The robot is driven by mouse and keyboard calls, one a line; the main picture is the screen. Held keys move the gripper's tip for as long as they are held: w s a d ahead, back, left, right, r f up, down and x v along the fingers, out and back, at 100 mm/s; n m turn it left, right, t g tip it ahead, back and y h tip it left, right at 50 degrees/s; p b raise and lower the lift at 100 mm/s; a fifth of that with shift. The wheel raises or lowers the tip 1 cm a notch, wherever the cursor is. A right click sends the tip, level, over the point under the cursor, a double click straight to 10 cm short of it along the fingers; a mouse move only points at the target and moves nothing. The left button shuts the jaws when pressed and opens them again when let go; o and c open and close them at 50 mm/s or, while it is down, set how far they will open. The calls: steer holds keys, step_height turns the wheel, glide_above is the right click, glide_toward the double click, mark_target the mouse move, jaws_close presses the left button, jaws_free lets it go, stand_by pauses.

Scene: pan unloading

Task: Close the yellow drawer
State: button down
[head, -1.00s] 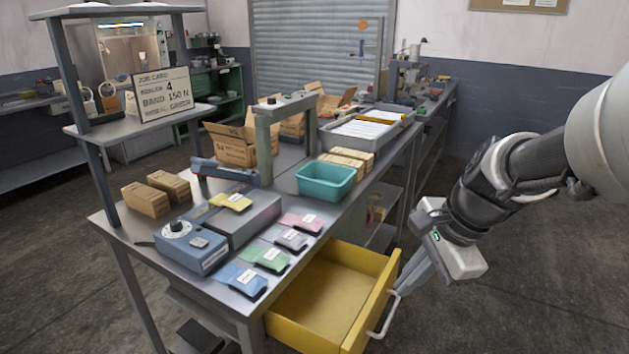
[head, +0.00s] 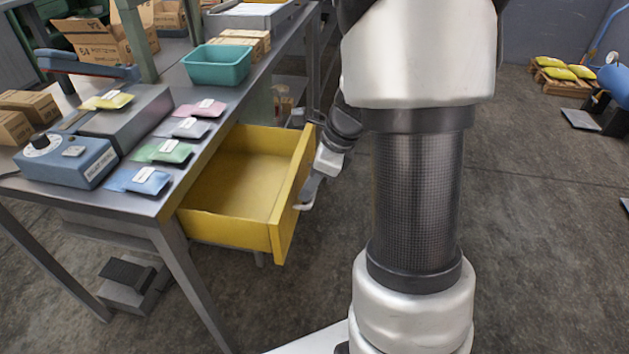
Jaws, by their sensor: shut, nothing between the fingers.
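The yellow drawer (head: 245,185) stands pulled out from under the workbench (head: 120,190) and is empty. Its front panel faces right and carries a pale handle (head: 304,207), partly hidden by my gripper. My gripper (head: 308,190) is shut with nothing in it, just outside the front panel beside the handle. It looks close to or against the panel; I cannot tell whether it touches. My arm hides the area to the right of the gripper.
On the bench are a teal bin (head: 217,65), several coloured packets (head: 163,151), a blue sealer box (head: 66,160) and cardboard boxes (head: 95,42). A pallet with yellow bags (head: 565,72) lies far right. The floor right of the drawer is clear.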

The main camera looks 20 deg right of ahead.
steer(key=shift+w+a+f, duration=0.1)
steer(key=shift+a+f, duration=0.1)
steer(key=shift+f, duration=0.25)
steer(key=shift+w+a+r+p, duration=0.15)
steer(key=shift+w+a+p, duration=0.15)
steer(key=shift+a, duration=0.15)
steer(key=w+a+p, duration=0.3)
steer(key=w+a, duration=0.1)
steer(key=a, duration=0.1)
steer(key=w+a+p, duration=0.4)
steer(key=a, duration=0.2)
steer(key=w+a+p, duration=0.3)
steer(key=a, duration=0.3)
steer(key=shift+w+a, duration=0.25)
steer(key=shift+w, duration=0.15)
